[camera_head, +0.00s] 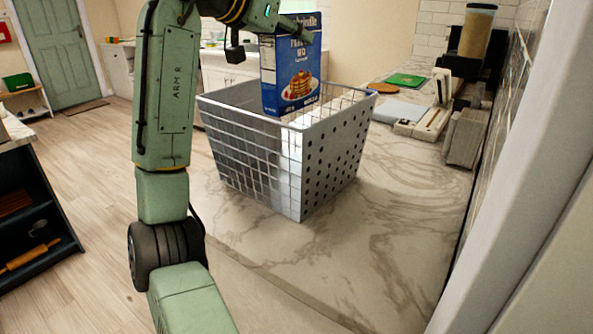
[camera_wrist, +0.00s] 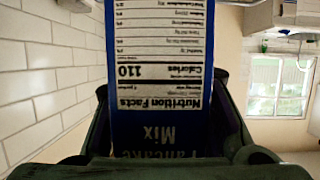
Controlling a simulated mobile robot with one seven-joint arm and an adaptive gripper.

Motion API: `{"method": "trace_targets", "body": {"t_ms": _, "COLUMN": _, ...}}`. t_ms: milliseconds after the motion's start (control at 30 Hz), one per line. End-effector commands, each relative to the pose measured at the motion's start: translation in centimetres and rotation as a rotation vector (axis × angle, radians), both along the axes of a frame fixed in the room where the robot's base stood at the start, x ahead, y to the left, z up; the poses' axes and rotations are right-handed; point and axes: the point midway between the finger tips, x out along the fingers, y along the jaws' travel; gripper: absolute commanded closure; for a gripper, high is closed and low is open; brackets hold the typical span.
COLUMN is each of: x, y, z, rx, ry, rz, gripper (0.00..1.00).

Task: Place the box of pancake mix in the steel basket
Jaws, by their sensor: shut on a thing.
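The box of pancake mix (camera_head: 291,68) is blue, with a pancake picture on its front. It hangs upright over the steel basket (camera_head: 335,150), and its lower end shows at the level of the basket's rim or slightly below. The basket stands on the marble counter. I cannot tell whether the box touches the basket.
The marble counter (camera_head: 380,230) is bare in front and right of the basket. A tiled wall runs along the right.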

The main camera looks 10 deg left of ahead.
Motion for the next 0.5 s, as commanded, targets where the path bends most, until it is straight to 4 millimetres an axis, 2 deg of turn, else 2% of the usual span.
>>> {"method": "trace_targets", "body": {"t_ms": 33, "x": 0.0, "y": 0.1, "z": -1.4, "rx": 0.000, "ry": 0.000, "rz": 0.002, "gripper": 0.85}}
{"method": "trace_targets", "body": {"t_ms": 267, "x": 0.0, "y": 0.1, "z": -3.8, "rx": 0.000, "ry": 0.000, "rz": 0.001, "gripper": 0.85}}
{"method": "trace_targets", "body": {"t_ms": 500, "x": 0.0, "y": 0.1, "z": -7.9, "rx": -0.001, "ry": 0.002, "rz": 0.002, "gripper": 0.85}}
